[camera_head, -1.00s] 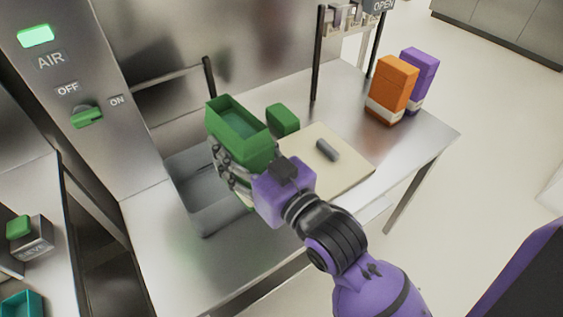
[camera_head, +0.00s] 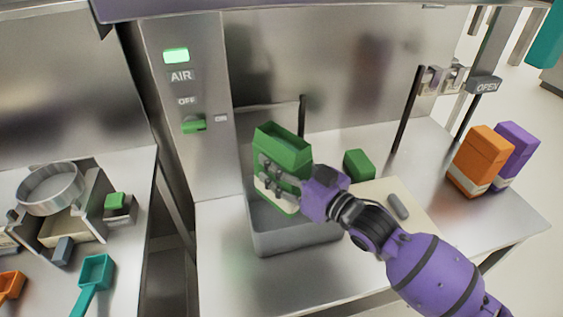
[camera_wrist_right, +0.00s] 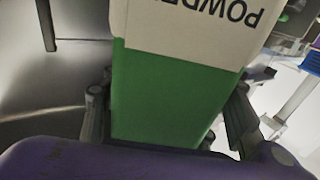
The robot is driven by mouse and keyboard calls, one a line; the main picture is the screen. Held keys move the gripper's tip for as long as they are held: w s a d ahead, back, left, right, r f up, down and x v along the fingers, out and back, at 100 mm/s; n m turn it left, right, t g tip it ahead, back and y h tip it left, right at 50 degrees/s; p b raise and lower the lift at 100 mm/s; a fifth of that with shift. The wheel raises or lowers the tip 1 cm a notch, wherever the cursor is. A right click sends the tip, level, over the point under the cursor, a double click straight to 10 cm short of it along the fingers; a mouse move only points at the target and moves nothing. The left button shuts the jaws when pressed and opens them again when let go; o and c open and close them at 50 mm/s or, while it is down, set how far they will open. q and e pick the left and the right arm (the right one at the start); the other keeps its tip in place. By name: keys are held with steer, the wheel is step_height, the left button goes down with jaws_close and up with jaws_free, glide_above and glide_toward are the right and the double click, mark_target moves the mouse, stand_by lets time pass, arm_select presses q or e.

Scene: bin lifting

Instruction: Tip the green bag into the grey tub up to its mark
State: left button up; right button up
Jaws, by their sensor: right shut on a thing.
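The green bag (camera_head: 285,148) is a box-like pack with an open top. My right gripper (camera_head: 280,180) is shut around its lower part. The bag is held roughly upright with a slight tilt, over the back left part of the grey tub (camera_head: 290,240). In the right wrist view the bag (camera_wrist_right: 165,95) fills the middle between the fingers, with a pale label reading part of "POWDER" upside down. The tub stands on the steel bench, partly hidden by the bag and gripper. Its mark and its contents cannot be made out. My left gripper is out of view.
A small green block (camera_head: 358,165) and a pale board (camera_head: 385,192) with a grey cylinder (camera_head: 397,206) lie right of the tub. Orange (camera_head: 482,155) and purple (camera_head: 517,150) packs stand further right. The air panel (camera_head: 185,100) rises behind left. A sieve (camera_head: 50,187) and teal scoop (camera_head: 95,272) are left.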

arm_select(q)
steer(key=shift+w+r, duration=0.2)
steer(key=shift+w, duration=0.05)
arm_select(e)
steer(key=shift+s+a+r+m, duration=0.1)
steer(key=shift+a+r+m, duration=0.05)
steer(key=shift+r+m, duration=0.15)
steer(key=shift+s+a+m, duration=0.15)
steer(key=shift+s+m, duration=0.05)
steer(key=shift+m, duration=0.1)
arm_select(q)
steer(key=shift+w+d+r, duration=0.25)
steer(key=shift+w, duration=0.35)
arm_select(e)
steer(key=shift+s+a+r+m, duration=0.1)
steer(key=shift+s+a+m, duration=0.1)
steer(key=shift+m, duration=0.2)
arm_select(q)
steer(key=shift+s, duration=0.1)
arm_select(e)
steer(key=shift+s, duration=0.1)
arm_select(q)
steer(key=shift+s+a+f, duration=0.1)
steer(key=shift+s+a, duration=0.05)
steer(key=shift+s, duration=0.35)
arm_select(e)
steer(key=shift+s+a+r+m, duration=0.15)
steer(key=shift+s+a+m, duration=0.15)
steer(key=shift+m, duration=0.5)
steer(key=shift+a, duration=0.1)
